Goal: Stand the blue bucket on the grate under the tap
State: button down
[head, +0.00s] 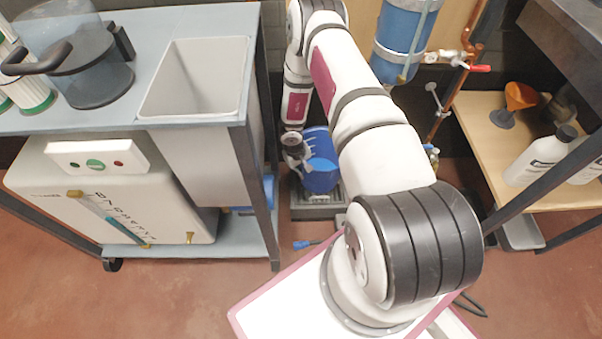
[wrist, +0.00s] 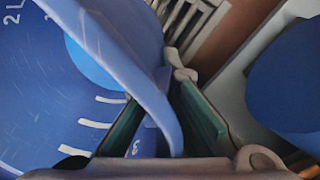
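The blue bucket (head: 323,182) is in the narrow gap between the workbench and the blue tank, at or just above the dark grate (head: 318,211). Whether its base touches the grate is hidden. My gripper (head: 303,164) is at the bucket's left rim. In the wrist view, my gripper (wrist: 156,105) has its two green-lined fingers on either side of the bucket's wall (wrist: 110,40) and appears shut on it. White scale marks and a light blue disc show on the bucket. Grate bars (wrist: 196,14) show beyond the fingertips. The tap is not clearly seen behind my arm.
The workbench with a grey sink (head: 198,80) stands close on the left, with a white unit (head: 105,200) below. A blue tank (head: 404,35) and copper pipes (head: 452,95) are on the right. A blue-ended cable (head: 302,244) lies on the floor in front.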

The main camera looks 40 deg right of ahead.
jog(key=shift+f, duration=0.5)
jog(key=c, duration=1.8)
grip_release()
notch_tip(320, 180, up, 12)
jog(key=a+p, duration=0.1)
jog(key=p, duration=0.3)
jog(key=shift+a, duration=0.4)
